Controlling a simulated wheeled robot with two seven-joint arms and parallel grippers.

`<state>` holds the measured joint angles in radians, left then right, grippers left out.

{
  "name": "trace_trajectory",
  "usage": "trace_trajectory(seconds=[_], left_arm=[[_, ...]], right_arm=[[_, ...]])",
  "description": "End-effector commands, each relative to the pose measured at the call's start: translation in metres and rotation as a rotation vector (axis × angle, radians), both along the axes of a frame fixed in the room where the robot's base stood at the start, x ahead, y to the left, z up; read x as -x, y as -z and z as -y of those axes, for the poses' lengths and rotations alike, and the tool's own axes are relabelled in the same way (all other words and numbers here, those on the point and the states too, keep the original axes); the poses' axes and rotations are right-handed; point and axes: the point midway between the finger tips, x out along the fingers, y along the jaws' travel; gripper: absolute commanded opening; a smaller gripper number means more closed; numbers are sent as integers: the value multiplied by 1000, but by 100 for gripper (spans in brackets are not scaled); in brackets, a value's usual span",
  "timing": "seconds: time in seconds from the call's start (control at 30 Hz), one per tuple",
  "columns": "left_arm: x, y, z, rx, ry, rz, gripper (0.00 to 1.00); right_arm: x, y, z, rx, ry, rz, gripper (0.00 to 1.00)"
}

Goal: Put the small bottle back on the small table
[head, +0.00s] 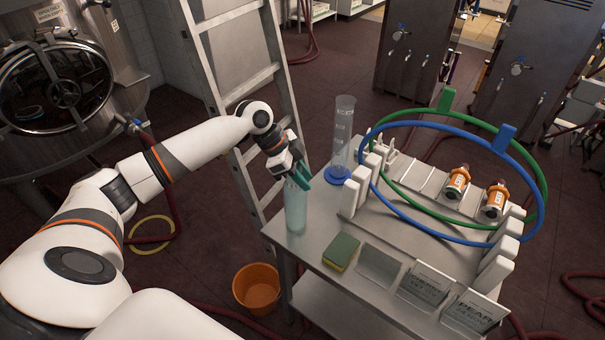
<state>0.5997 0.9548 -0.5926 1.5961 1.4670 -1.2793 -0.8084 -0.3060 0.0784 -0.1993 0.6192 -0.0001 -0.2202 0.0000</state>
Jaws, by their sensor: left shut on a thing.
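A small pale-teal, see-through bottle (295,209) is upright at the left end of the small grey metal table (318,248). My left gripper (298,180), with teal fingertips, is shut on the bottle's upper part from above and hides its top. The bottle's base shows against the tabletop near its left edge; I cannot tell whether it touches the surface. My right gripper is not in view.
A clear measuring cylinder (343,135) on a blue base stands just behind the bottle. A green-and-yellow sponge (341,252) lies in front, beside label cards (425,286). A rack with blue and green hoops (447,242) fills the table's right. An orange bucket (256,288) and ladder (236,85) stand nearby.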

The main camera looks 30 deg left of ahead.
Motion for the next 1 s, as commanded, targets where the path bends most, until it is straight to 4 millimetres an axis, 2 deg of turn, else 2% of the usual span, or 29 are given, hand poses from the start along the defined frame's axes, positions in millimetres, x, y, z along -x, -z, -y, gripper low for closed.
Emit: trace_trajectory(seconds=[0.27, 0.3, 0.4, 0.43, 0.8, 1.0], left_arm=[[-1, 0, 0, 1, -1, 4, 0], [0, 3, 0, 0, 0, 0, 29], [0, 2, 0, 0, 0, 0, 45], [0, 2, 0, 0, 0, 0, 48], [0, -4, -3, -2, 0, 2, 48], [8, -32, -20, -3, -2, 4, 48]], right_arm=[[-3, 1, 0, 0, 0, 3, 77], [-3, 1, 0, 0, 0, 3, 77], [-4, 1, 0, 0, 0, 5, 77], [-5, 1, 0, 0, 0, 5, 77], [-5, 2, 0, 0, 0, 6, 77], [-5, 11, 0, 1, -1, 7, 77]])
